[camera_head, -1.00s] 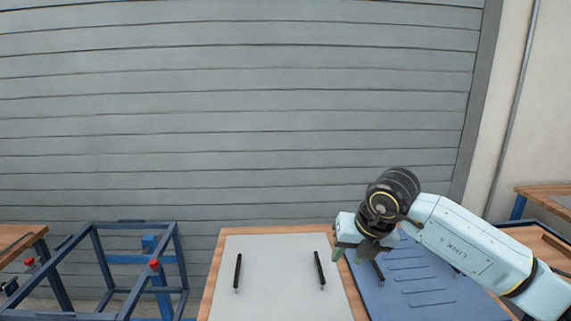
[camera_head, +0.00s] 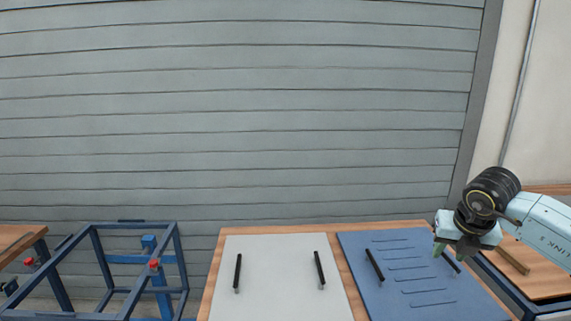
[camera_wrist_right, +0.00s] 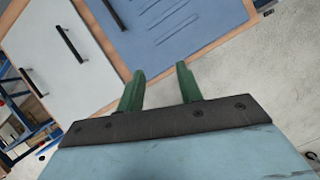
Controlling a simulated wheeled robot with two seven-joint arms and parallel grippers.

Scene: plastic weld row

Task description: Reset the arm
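My right gripper (camera_head: 447,254) is at the right side of the head view, over the right edge of the blue panel. In the right wrist view its two green fingers (camera_wrist_right: 160,85) stand apart with nothing between them. The blue panel (camera_head: 415,272) has several slots and black bar handles; one handle (camera_head: 374,265) shows at its left, another (camera_head: 452,262) is partly beside the gripper. My left gripper is not in view.
A white panel (camera_head: 280,285) with two black handles lies on the wooden table (camera_head: 347,277) left of the blue panel. A blue metal frame (camera_head: 90,270) stands at the left. A wooden-topped bench (camera_head: 535,277) is at the right. A grey slatted wall (camera_head: 240,110) is behind.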

